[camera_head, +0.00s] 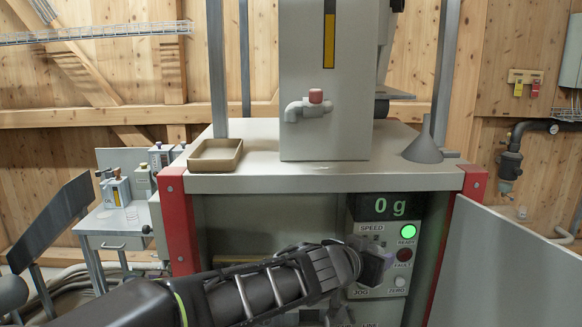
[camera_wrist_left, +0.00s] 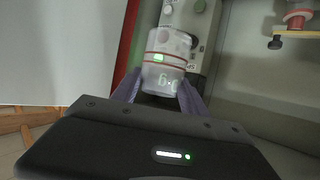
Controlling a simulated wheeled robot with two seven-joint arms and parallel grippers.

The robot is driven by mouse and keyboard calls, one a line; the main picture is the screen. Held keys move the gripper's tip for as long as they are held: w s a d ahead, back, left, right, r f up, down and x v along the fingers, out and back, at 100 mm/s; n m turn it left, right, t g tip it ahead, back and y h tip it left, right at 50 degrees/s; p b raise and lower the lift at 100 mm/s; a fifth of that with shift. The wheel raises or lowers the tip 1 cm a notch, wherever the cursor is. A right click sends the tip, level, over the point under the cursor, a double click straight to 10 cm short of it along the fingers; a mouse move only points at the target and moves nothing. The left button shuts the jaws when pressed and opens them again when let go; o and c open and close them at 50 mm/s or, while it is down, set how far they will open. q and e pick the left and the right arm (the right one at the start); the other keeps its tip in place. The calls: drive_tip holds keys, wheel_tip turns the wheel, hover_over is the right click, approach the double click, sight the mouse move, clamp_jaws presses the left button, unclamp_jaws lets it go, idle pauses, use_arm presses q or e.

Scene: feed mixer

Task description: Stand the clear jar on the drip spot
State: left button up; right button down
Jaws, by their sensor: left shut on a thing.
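The clear jar (camera_wrist_left: 166,68) has thin red bands and shows in the left wrist view between the two fingers of my left gripper (camera_wrist_left: 160,92), which is shut on it. The control panel shows through its wall. In the head view my left gripper (camera_head: 376,262) is in front of the lower panel, below the display; the jar is hard to make out there. A tap (camera_head: 308,107) with a red knob sticks out of the grey hopper. A small pale mark (camera_head: 320,166) lies on the deck below the tap; I cannot tell whether this is the drip spot. My right gripper is out of view.
The mixer deck (camera_head: 265,181) is mostly clear below the tap. A beige tray (camera_head: 215,155) stands left and a grey funnel (camera_head: 424,147) right. Red posts (camera_head: 178,222) flank the front. A white panel (camera_head: 510,262) is at the right. The display (camera_head: 391,207) reads 0 g.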

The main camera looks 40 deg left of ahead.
use_arm(q)
drive_tip(key=s+a+r+n+g+y, duration=0.1)
drive_tip(key=s+a+r+n+y, duration=0.1)
drive_tip(key=s+r, duration=0.3)
drive_tip(key=s+a+r+n+g+y+p, duration=0.1)
drive_tip(key=s+a+r+n+y, duration=0.2)
drive_tip(key=r, duration=0.6)
drive_tip(key=s+a+r+n+y, duration=0.2)
drive_tip(key=s+a+r+y, duration=0.1)
drive_tip(key=s+r, duration=0.4)
drive_tip(key=shift+s+a+r+n+g, duration=0.15)
drive_tip(key=shift+r+n+g, duration=0.2)
drive_tip(key=shift+r, duration=0.2)
drive_tip(key=shift+p, duration=0.3)
drive_tip(key=w+a+p, duration=0.4)
drive_tip(key=w+a, duration=0.4)
drive_tip(key=w, duration=0.3)
drive_tip(key=shift+a, duration=0.1)
